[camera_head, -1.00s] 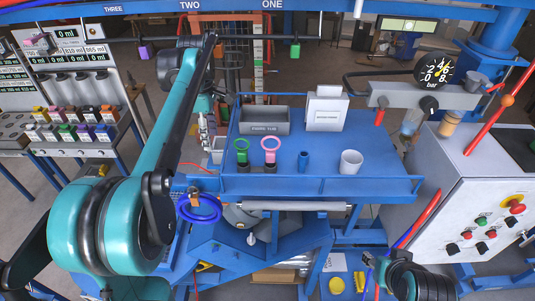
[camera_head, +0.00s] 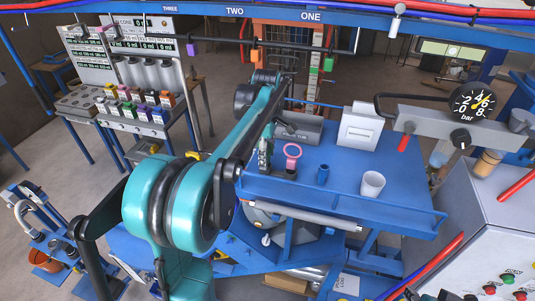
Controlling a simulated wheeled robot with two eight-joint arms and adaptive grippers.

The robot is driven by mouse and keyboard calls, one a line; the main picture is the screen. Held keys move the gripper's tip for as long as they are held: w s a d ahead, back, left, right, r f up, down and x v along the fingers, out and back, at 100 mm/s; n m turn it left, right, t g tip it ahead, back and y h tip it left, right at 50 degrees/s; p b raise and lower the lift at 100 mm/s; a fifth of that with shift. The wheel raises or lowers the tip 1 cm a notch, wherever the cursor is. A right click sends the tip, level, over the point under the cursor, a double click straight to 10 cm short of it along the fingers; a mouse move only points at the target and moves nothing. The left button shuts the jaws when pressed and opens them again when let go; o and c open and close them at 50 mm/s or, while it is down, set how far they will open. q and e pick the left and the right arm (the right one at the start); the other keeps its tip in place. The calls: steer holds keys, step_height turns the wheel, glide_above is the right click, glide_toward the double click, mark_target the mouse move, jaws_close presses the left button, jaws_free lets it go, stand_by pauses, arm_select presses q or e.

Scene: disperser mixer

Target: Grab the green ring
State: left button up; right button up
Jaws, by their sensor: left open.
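The green ring is not clearly visible; the left gripper and arm cover the spot beside the pink ring (camera_head: 292,151). The pink ring stands upright on its dark base near the left front of the blue table (camera_head: 340,192). My left gripper (camera_head: 264,166) is open, its fingers pointing down over the table's left front corner, just left of the pink ring. I cannot tell whether the green ring is between its fingers. My right gripper is not in view.
A grey bin (camera_head: 299,126) and a white box (camera_head: 360,127) are behind. A raised rail (camera_head: 340,208) edges the table's front.

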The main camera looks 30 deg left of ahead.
arm_select(q)
steer(key=shift+f, duration=0.4)
steer(key=shift+a+f, duration=0.2)
steer(key=shift+a, duration=0.2)
steer(key=shift+d, duration=0.3)
jaws_close()
steer(key=shift+a, duration=0.15)
